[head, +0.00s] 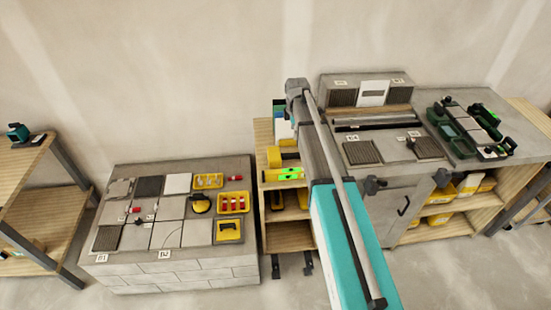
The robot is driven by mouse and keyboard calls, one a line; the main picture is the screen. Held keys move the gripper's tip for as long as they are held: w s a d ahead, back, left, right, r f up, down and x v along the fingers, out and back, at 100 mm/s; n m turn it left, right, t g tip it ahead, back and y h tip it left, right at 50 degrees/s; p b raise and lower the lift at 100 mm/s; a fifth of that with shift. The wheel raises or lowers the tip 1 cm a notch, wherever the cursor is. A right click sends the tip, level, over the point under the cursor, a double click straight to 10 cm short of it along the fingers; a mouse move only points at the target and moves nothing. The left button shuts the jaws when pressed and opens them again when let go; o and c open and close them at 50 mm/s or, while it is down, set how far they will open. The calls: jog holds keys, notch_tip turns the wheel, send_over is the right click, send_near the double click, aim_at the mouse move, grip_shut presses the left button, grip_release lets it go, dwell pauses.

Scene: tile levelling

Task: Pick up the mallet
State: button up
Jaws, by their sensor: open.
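I cannot make out the mallet for certain in the head view. A small dark object (412,143) lies by a ribbed tile on the grey bench at the right, too small to identify. My arm crosses the middle of the view from the bottom and hides part of the shelf and bench behind it. I cannot make out my gripper or its fingertips.
A low block platform (180,275) at the left carries several tiles and yellow trays (229,230). A wooden shelf (282,238) with yellow items stands beside it. The grey bench (440,160) bears tiles and a green-black tool (465,128). Open floor lies in front.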

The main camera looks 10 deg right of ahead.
aim_at(293, 154)
jog(key=shift+f, duration=0.15)
notch_tip(293, 154, down, 8)
jog(key=b, duration=0.8)
jog(key=shift+f+b, duration=0.2)
jog(key=shift+b, duration=0.1)
jog(key=shift+w+f+b, duration=0.15)
jog(key=shift+f+b, duration=2.45)
grip_shut()
